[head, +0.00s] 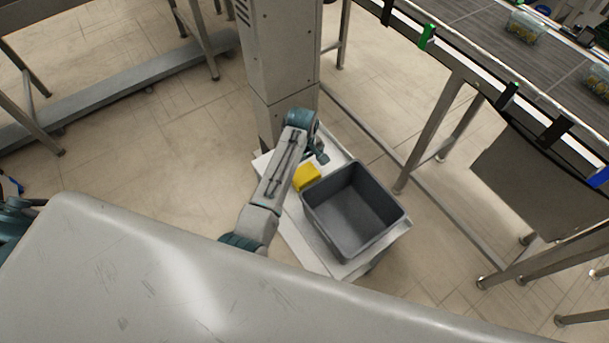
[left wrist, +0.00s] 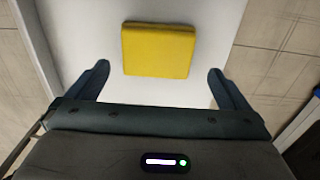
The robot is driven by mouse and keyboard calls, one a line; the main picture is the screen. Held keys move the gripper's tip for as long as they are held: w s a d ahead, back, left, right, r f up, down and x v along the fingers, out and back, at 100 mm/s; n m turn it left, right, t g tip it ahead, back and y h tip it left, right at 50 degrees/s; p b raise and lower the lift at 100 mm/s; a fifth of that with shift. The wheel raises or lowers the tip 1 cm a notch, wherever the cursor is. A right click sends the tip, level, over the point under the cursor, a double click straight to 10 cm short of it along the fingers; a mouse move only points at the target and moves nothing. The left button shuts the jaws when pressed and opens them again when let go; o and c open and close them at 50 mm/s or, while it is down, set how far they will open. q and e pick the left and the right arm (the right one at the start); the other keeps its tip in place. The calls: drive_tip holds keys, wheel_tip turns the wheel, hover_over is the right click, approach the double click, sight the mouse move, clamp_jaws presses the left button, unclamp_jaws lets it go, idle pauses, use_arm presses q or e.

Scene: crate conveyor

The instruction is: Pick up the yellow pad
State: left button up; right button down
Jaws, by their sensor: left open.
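The yellow pad (head: 306,177) lies flat on a white stand top (head: 292,208), to the left of a grey crate in the head view. In the left wrist view the pad (left wrist: 158,49) lies ahead of my left gripper (left wrist: 157,82), roughly centred between the two spread fingers. My left gripper is open and empty. In the head view its arm comes over the stand beside the pad, and the fingers are mostly hidden. I cannot tell how high the fingers are above the pad. My right gripper is not in view.
An empty grey crate (head: 352,208) stands on the stand right of the pad. A metal column (head: 278,60) rises behind the stand. A conveyor (head: 480,30) with clear boxes (head: 525,27) runs along the upper right. Open tiled floor lies to the left.

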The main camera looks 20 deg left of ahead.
sight(304, 173)
use_arm(q)
drive_tip(key=shift+d+f+p, duration=0.15)
drive_tip(key=shift+f+p, duration=0.1)
drive_tip(key=shift+f, duration=1.15)
drive_tip(key=shift+d+f+p, duration=0.15)
drive_tip(key=shift+f+p, duration=0.05)
drive_tip(key=shift+f, duration=1.15)
drive_tip(key=c, duration=0.8)
